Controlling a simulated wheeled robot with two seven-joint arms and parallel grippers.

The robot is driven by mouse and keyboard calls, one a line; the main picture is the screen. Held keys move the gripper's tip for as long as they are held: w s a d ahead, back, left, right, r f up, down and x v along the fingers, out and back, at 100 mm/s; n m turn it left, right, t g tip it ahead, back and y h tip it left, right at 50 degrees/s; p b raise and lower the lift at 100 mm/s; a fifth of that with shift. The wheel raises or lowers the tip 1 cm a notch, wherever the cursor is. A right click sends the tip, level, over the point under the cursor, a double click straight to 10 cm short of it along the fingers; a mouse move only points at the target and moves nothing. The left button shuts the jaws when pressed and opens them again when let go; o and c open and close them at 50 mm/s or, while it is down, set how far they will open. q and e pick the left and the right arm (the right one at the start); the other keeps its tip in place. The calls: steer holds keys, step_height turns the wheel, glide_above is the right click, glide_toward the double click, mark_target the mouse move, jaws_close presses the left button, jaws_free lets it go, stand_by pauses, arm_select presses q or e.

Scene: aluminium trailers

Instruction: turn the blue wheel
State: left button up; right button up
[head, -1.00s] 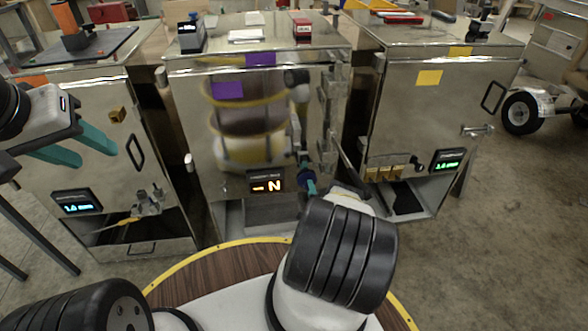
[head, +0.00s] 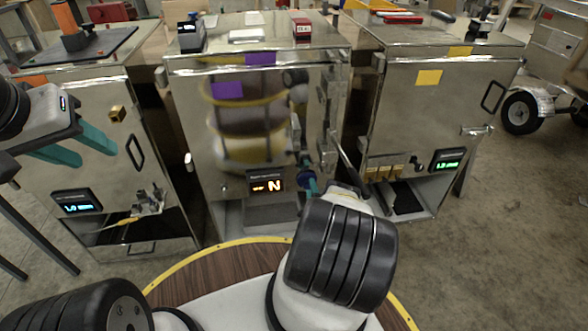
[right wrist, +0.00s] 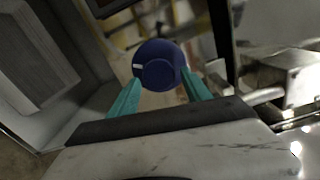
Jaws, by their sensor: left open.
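The blue wheel (right wrist: 158,65) is a round dark blue knob with a white mark on its left side in the right wrist view. It also shows in the head view (head: 307,181), low on the front of the middle metal cabinet (head: 235,130). My right gripper (right wrist: 160,80) has its teal fingers on both sides of the wheel, and the tips appear to touch it. In the head view my right wrist hides most of this gripper. My left gripper (head: 78,144) is open and empty, in front of the left cabinet, with its two teal fingers apart.
An orange-lit display (head: 266,186) sits left of the wheel. Metal cabinets stand on the left (head: 90,110) and right (head: 425,110). A latch column (head: 327,110) runs up the middle cabinet's right side. A wheeled trailer (head: 520,110) stands far right on open floor.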

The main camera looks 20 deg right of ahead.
stand_by(0.3)
steer(key=v, duration=0.7)
steer(key=shift+s+a, duration=0.1)
steer(key=shift+s, duration=0.25)
